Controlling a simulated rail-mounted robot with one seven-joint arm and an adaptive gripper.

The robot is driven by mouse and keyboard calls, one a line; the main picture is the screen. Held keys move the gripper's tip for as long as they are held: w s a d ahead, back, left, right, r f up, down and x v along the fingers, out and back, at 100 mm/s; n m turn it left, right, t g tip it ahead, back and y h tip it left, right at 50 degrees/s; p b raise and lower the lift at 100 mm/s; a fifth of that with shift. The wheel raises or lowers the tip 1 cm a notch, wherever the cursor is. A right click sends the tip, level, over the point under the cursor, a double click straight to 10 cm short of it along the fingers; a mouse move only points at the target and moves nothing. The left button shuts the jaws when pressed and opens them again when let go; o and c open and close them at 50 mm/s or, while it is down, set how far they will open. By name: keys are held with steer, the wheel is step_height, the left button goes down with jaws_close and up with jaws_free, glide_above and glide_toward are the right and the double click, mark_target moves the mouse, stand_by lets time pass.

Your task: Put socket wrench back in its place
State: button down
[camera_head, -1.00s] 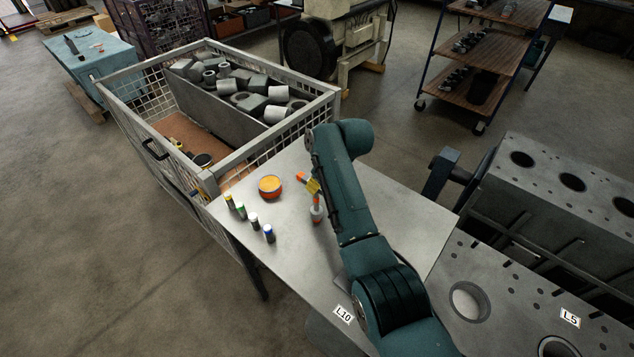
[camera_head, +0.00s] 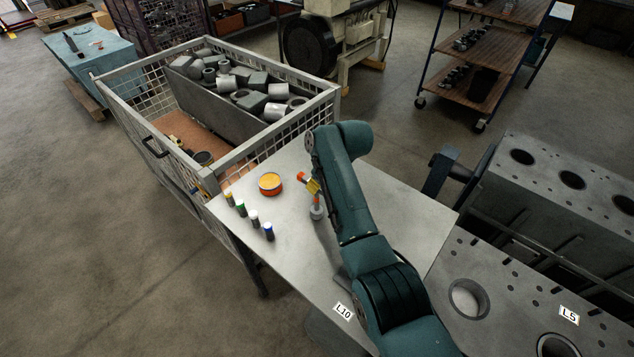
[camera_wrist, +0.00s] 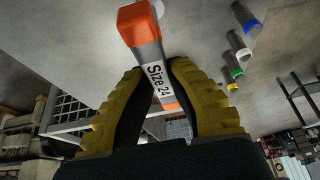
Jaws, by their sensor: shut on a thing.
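The socket wrench (camera_wrist: 157,72) has a grey shaft with orange sections and a white "Size 24" label. My gripper (camera_head: 313,187), with yellow ridged fingers, is shut on its shaft. In the wrist view my gripper (camera_wrist: 160,95) has one finger on each side of the shaft. In the head view the wrench (camera_head: 317,212) is roughly upright over the metal table (camera_head: 365,213), with its grey end down. I cannot tell whether that end touches the table. No marked place for the wrench can be made out.
An orange-yellow round tin (camera_head: 270,184) stands left of my gripper. Several small capped cylinders (camera_head: 254,220) stand in a row along the table's left edge. A mesh crate (camera_head: 225,160) with metal parts adjoins the back left. An engine block (camera_head: 560,190) stands right. The table's front left is clear.

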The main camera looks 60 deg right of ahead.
steer(key=shift+f+b, duration=0.3)
steer(key=shift+f, duration=0.35)
steer(key=shift+c, duration=2.3)
jaws_free()
steer(key=shift+f, duration=0.1)
step_height(320, 180, up, 9)
steer(key=p, duration=0.8)
